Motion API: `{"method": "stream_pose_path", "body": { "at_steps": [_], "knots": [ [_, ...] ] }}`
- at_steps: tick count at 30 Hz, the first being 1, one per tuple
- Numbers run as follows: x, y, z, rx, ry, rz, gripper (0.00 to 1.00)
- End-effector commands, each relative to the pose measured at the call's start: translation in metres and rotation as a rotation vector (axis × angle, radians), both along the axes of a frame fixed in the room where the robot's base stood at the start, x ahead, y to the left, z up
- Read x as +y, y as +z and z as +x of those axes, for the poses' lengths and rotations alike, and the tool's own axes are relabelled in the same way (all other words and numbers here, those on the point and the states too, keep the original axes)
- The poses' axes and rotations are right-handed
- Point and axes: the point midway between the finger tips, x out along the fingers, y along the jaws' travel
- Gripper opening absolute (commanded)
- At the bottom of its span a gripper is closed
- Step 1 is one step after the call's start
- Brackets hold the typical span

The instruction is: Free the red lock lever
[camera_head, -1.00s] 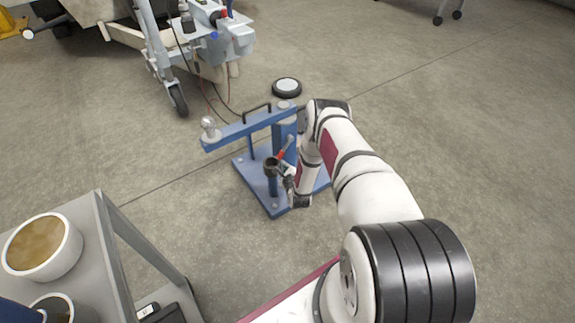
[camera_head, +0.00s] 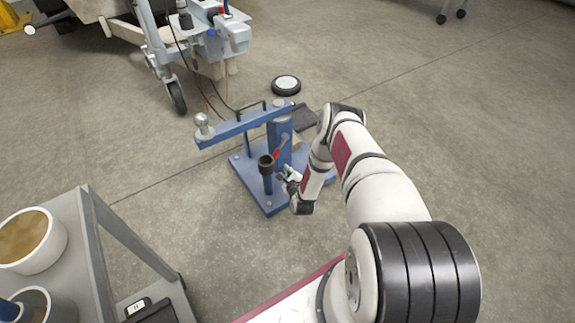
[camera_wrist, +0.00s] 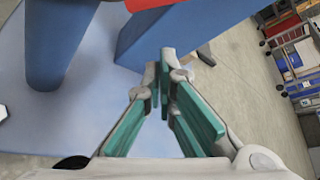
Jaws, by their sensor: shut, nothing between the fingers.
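The red lock lever (camera_head: 279,151) sits on the upright post of a blue trailer-frame stand (camera_head: 262,196) in the head view. It is tilted, rising to the right. In the wrist view only a piece of red (camera_wrist: 148,4) shows at the top edge, cut off by the frame. My gripper (camera_head: 284,175) is just right of the short dark-topped tube and below the lever, apart from the lever. In the wrist view my gripper (camera_wrist: 162,72) has its teal-padded fingers together with nothing between them, in front of the blue post (camera_wrist: 165,35).
A blue arm with a ball (camera_head: 202,122) extends left from the stand. The dark-topped tube (camera_head: 266,165) stands close to my gripper. A grey cart (camera_head: 88,210) with white pots is at lower left. A round disc (camera_head: 286,85) lies behind the stand. Floor to the right is open.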

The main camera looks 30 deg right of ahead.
Motion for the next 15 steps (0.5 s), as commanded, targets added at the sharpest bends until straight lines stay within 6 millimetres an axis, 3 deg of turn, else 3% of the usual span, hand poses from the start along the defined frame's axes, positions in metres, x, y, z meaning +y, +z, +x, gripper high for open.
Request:
{"method": "stream_pose_path", "body": {
  "at_steps": [9,15],
  "knots": [
    [0.018,0.018,-0.045,0.002,0.001,0.001,0.00],
    [0.023,0.021,-0.055,0.000,0.001,0.001,0.00]
  ]
}}
